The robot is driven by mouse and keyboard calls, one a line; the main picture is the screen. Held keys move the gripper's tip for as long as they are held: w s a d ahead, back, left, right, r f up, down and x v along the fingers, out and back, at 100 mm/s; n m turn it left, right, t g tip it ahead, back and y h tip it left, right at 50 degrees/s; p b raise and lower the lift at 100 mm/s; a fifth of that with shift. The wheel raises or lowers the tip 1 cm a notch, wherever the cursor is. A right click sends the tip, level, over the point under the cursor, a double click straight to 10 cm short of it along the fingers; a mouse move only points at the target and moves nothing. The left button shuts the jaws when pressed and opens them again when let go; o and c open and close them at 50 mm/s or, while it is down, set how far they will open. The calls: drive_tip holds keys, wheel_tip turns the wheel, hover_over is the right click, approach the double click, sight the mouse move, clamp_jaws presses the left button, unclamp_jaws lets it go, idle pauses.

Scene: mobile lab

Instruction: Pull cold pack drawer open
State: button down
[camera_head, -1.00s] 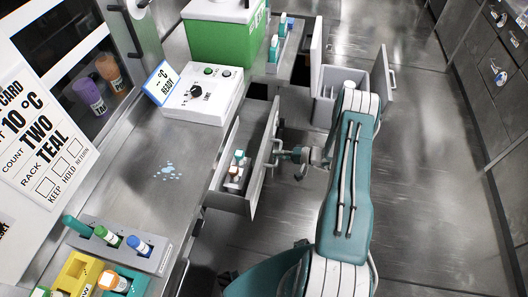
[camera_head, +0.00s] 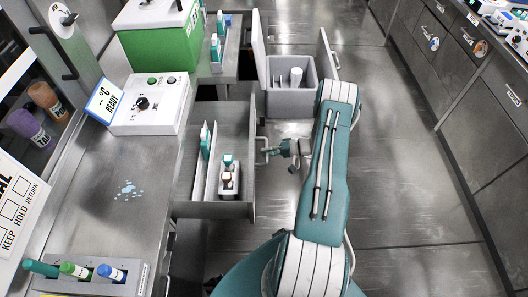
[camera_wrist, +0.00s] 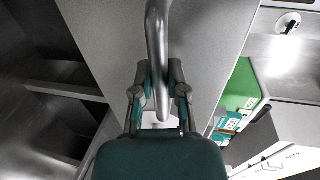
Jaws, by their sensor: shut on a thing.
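The grey metal drawer (camera_head: 237,208) stands open under the counter in the head view, with its front panel turned right. Inside are a divider, a small rack (camera_head: 230,181) with teal- and brown-topped vials, and teal-topped items (camera_head: 205,143) on the left. My gripper (camera_head: 284,149) is at the drawer's bar handle (camera_head: 264,148) on the outer side of the front. In the wrist view my gripper (camera_wrist: 161,85) has its two fingers closed around the handle bar (camera_wrist: 157,35), against the drawer's grey front panel (camera_wrist: 105,40). I cannot tell whether the drawer is at its full travel.
A grey bin (camera_head: 290,98) with a white cylinder stands beyond my arm. A green box (camera_head: 158,47), a white control box (camera_head: 150,106) and a vial rack (camera_head: 85,283) are on the counter (camera_head: 110,215). Cabinets (camera_head: 465,85) line the right; the floor (camera_head: 410,180) between is clear.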

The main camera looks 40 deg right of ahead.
drive_tip(key=shift+s+a+f, duration=0.1)
drive_tip(key=shift+f, duration=0.15)
drive_tip(key=c, duration=0.6)
unclamp_jaws()
drive_tip(key=shift+c, duration=0.2)
drive_tip(key=shift+r, duration=0.1)
drive_tip(key=v, duration=1.2)
